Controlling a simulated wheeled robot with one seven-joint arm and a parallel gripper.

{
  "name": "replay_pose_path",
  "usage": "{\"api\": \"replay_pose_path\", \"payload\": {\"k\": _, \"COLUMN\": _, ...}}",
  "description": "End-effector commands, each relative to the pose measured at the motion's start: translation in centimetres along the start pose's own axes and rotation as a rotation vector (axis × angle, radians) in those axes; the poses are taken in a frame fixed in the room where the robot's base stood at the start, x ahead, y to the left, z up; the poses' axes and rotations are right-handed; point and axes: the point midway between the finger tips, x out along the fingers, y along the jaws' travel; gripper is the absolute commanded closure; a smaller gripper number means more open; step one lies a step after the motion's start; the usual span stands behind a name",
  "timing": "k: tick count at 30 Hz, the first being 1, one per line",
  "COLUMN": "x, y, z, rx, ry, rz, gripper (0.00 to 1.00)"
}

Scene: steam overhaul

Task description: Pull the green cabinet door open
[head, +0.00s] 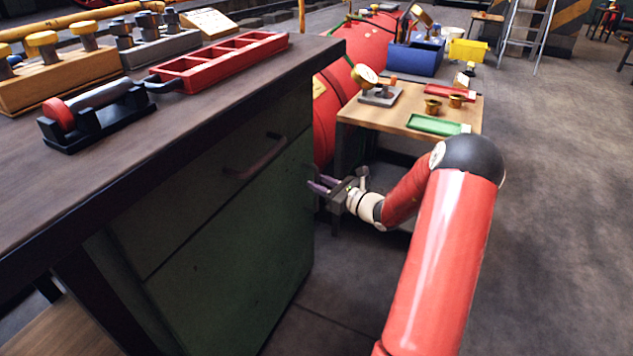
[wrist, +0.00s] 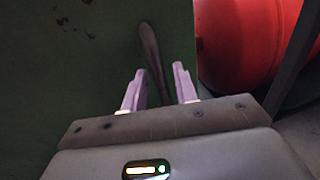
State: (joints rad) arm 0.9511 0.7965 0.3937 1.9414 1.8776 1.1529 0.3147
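The green cabinet door (head: 235,260) is shut on the front of the workbench; its green surface fills the left of the wrist view (wrist: 60,80). A dark upright bar handle (wrist: 149,42) stands on it near its right edge in the wrist view. I cannot make out this handle in the head view. My gripper (head: 318,184) is at the right edge of the cabinet front. Its two purple fingers (wrist: 160,80) are open, and the handle's lower part appears between them. I cannot tell whether they touch it.
A drawer handle (head: 256,157) sits above the door. The benchtop (head: 150,185) holds a red tray (head: 222,62) and a black roller stand (head: 95,115). A small wooden table (head: 400,115) and a red tank (head: 372,45) stand beyond my gripper. The floor at right is clear.

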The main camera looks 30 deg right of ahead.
Motion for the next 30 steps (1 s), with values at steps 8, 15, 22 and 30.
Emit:
{"api": "replay_pose_path", "payload": {"k": 8, "x": 1.32, "y": 0.04, "z": 0.01, "rx": 0.000, "ry": 0.000, "rz": 0.001, "gripper": 0.71}}
{"api": "replay_pose_path", "payload": {"k": 15, "x": 1.28, "y": 0.05, "z": 0.01, "rx": 0.000, "ry": 0.000, "rz": 0.001, "gripper": 0.83}}
{"api": "replay_pose_path", "payload": {"k": 22, "x": 1.26, "y": 0.05, "z": 0.01, "rx": -0.001, "ry": 0.000, "rz": 0.001, "gripper": 1.00}}
{"api": "replay_pose_path", "payload": {"k": 30, "x": 0.92, "y": -0.10, "z": 0.03, "rx": -0.001, "ry": 0.001, "rz": -0.003, "gripper": 1.00}}
